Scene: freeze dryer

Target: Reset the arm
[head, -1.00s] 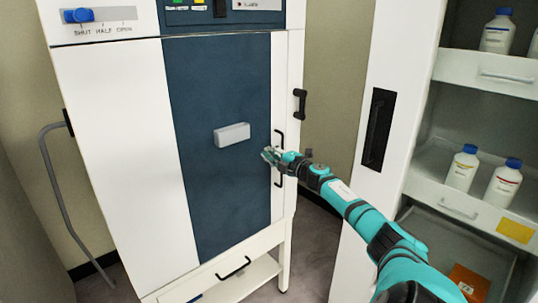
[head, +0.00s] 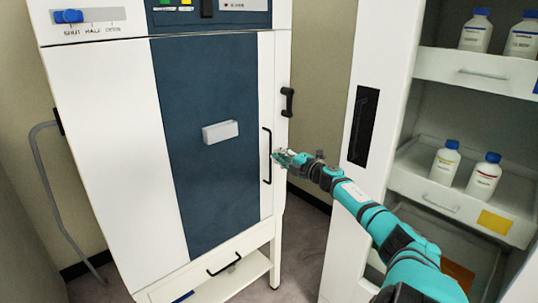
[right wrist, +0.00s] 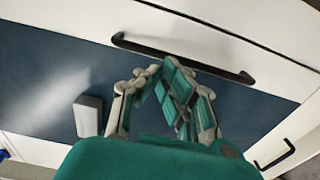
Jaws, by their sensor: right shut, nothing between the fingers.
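My right gripper (head: 281,157) is shut and empty. It is just to the right of the freeze dryer's long black door handle (head: 267,155) in the head view, apart from it as far as I can tell. In the right wrist view the right gripper's fingers (right wrist: 165,85) are drawn together in front of the blue door panel, below the black handle (right wrist: 180,58). The freeze dryer (head: 108,130) is white with a dark blue door panel (head: 190,90), and the door looks closed. My left gripper is in neither view.
A grey block (head: 220,132) sticks out from the blue panel. A blue slider knob (head: 68,16) sits at SHUT. An open white cabinet (head: 440,67) with bottles stands at the right, close to my right arm. A grey hose (head: 45,190) hangs at the left.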

